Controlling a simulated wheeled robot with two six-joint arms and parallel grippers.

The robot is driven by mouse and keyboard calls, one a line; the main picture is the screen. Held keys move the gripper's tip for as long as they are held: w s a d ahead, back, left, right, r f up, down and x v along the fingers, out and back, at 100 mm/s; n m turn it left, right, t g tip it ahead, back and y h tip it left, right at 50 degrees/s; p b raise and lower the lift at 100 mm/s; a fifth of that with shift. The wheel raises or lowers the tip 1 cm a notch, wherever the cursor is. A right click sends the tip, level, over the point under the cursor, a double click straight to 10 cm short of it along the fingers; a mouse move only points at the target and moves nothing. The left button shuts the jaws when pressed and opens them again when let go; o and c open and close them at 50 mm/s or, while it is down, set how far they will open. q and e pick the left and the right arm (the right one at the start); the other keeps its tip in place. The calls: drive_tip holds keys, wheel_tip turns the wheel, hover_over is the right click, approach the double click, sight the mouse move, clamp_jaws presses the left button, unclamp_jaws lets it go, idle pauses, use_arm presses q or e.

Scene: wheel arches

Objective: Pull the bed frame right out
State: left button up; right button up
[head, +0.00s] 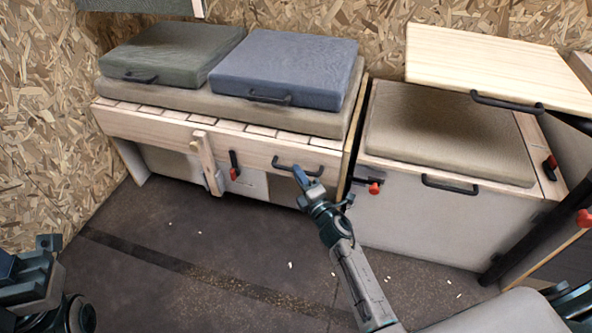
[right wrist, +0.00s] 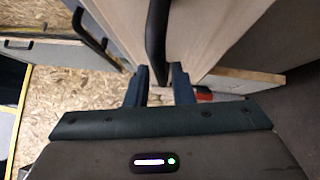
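The bed frame (head: 230,145) is a pale wooden slatted bench against the back wall at left, with a front board and a support leg (head: 208,163). Its black handle (head: 285,164) is at the right of the front board. My right gripper (head: 307,178) is at the right part of this handle. In the right wrist view, the handle (right wrist: 157,40) runs down between the fingertips of my right gripper (right wrist: 160,78), which stand apart with a gap. I cannot tell whether they touch it. My left gripper (head: 30,268) is at the lower left, away from the frame; its fingers are unclear.
Grey-green (head: 172,52) and blue (head: 285,65) cushions lie on a beige mattress (head: 190,97) on the frame. A red-knobbed latch (head: 235,168) is on its front. A box bench (head: 425,220) with a beige cushion and a raised wooden panel (head: 490,65) stand right. The dark floor in front is mostly clear.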

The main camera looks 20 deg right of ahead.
drive_tip(key=shift+x, duration=1.2)
clamp_jaws()
